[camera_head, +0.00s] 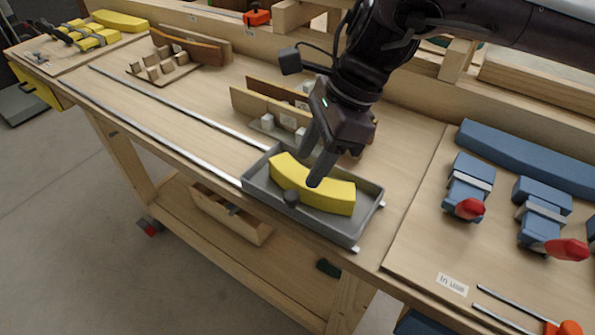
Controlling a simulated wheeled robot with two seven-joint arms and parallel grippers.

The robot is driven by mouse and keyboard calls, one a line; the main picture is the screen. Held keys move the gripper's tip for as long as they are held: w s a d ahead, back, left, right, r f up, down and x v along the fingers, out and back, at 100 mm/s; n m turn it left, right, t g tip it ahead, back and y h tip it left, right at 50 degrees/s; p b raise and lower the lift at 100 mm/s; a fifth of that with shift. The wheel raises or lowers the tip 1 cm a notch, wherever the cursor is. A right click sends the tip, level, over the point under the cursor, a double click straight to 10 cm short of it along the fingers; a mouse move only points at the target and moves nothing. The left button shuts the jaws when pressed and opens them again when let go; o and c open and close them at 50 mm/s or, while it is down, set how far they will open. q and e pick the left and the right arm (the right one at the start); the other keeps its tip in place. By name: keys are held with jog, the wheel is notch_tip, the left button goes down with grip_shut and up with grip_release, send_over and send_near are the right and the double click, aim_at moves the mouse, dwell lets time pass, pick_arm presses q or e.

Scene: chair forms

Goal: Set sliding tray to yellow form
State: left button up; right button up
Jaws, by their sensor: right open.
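The grey sliding tray (262,190) sits on metal rails (160,107) along the front of the wooden bench, toward the right end of the rails. A curved yellow block (335,195) lies in the tray. The yellow form (120,21), with yellow clamp pieces (97,40), is on a board at the far left end. My left gripper is not in view.
Wooden curved forms (190,47) and upright wooden panels (265,107) stand behind the rails. Blue forms and clamps with red knobs (470,208) occupy the right board. A long blue block (530,155) lies behind them. The rails left of the tray look clear.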

aim_at(292, 194)
jog(key=shift+s+a+f, duration=0.3)
jog(key=shift+f, duration=0.35)
jog(key=shift+s+a+f, duration=0.25)
jog(key=shift+a+f, duration=0.05)
jog(key=shift+f, duration=0.3)
jog(key=shift+p+x, duration=0.35)
jog(key=shift+x, duration=0.9)
jog(key=shift+w+a+f, duration=0.15)
jog(key=shift+w+f, duration=0.15)
jog(key=shift+f, duration=0.05)
jog(key=shift+s+f, duration=0.1)
jog(key=shift+f, duration=0.1)
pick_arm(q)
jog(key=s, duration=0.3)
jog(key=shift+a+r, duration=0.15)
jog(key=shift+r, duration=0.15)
pick_arm(e)
grip_shut()
